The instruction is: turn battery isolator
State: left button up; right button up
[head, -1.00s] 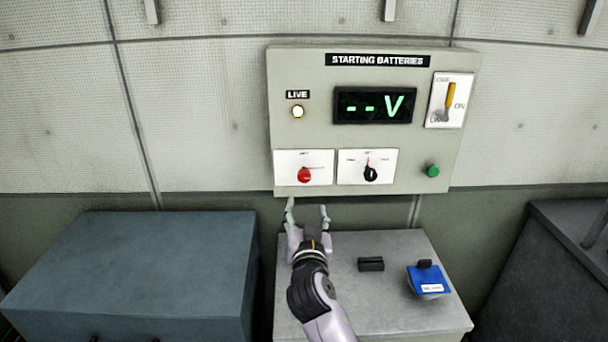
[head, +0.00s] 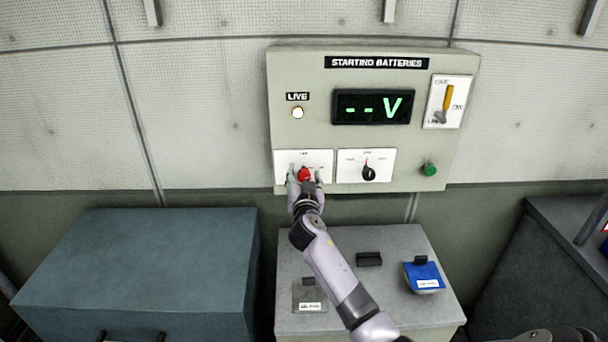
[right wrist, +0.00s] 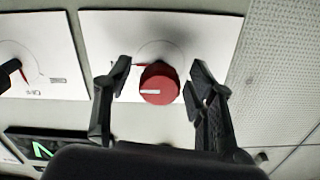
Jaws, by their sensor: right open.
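The battery isolator is a red round knob (head: 304,174) on a white plate (head: 322,157) at the lower left of the starting batteries panel (head: 300,70). In the right wrist view the red knob (right wrist: 159,84) has a white pointer line on its face. My right gripper (head: 304,180) is at the knob, open, with one finger on each side of it. In the right wrist view the gripper (right wrist: 158,80) shows gaps between both fingers and the knob.
A black selector knob (head: 369,173) sits just right of the isolator. A green button (head: 429,169), a yellow-handled switch (head: 447,100), a "-- V" display (head: 372,107) and a lit LIVE lamp (head: 298,113) are on the panel. A grey cabinet (head: 400,318) and blue box (head: 130,260) stand below.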

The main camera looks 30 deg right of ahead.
jog(key=shift+c, duration=0.3)
jog(key=c, duration=1.1)
